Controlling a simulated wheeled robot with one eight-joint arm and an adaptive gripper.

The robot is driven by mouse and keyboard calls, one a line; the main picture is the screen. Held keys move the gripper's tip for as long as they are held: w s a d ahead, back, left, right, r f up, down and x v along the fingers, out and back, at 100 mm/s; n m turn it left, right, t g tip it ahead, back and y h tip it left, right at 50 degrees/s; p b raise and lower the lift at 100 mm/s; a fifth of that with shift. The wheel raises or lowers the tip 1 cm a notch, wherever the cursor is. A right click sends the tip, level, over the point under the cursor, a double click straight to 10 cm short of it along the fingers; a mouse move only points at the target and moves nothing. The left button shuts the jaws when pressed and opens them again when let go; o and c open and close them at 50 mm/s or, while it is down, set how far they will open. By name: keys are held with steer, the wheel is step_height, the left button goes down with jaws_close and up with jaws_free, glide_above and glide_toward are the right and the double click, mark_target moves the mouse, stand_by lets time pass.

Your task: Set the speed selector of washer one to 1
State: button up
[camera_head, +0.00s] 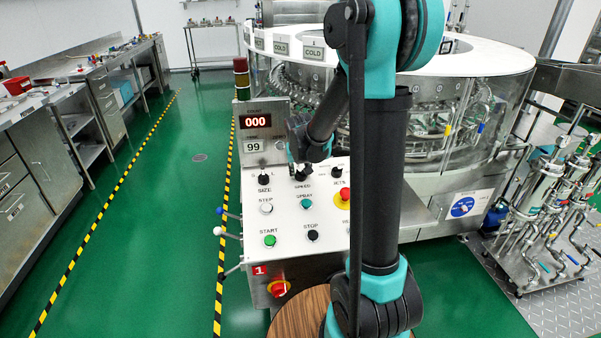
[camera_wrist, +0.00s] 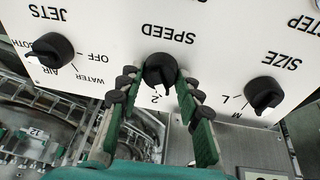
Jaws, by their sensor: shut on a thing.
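The control panel (camera_head: 270,222) of washer one, with a red "1" plate (camera_head: 260,270), shows in the head view. Its black speed selector (camera_wrist: 160,70) is at the centre of the upside-down wrist view, under the word SPEED. My gripper (camera_wrist: 158,82) has its two green-padded fingers on either side of this knob and is shut on it. A "2" mark shows beside the knob; no "1" mark is visible there, and I cannot tell where the pointer stands. In the head view my gripper (camera_head: 299,163) is at the panel's upper row, largely covering the knob.
The jets knob (camera_wrist: 50,49) and size knob (camera_wrist: 263,93) flank the speed selector with some space. Start (camera_head: 270,240) and stop (camera_head: 312,236) buttons and a red emergency button (camera_head: 343,195) are on the panel. The counter display (camera_head: 256,122) stands behind it.

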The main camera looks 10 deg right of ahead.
steer(key=shift+n, duration=1.3)
steer(key=shift+y, duration=0.3)
steer(key=o, duration=1.2)
steer(key=shift+c, duration=0.2)
steer(key=v, duration=1.2)
steer(key=shift+s, duration=0.1)
steer(key=s+d+f, duration=0.1)
steer(key=s+f, duration=0.3)
steer(key=s, duration=0.3)
steer(key=s+d+f+m, duration=0.1)
steer(key=s+f, duration=0.3)
steer(key=s, duration=0.4)
steer(key=s+d+f+m, duration=0.1)
steer(key=s+d+f, duration=0.1)
steer(key=s+f, duration=0.3)
steer(key=s, duration=0.2)
steer(key=shift+s+d+g, duration=0.3)
steer(key=shift+s+g, duration=0.1)
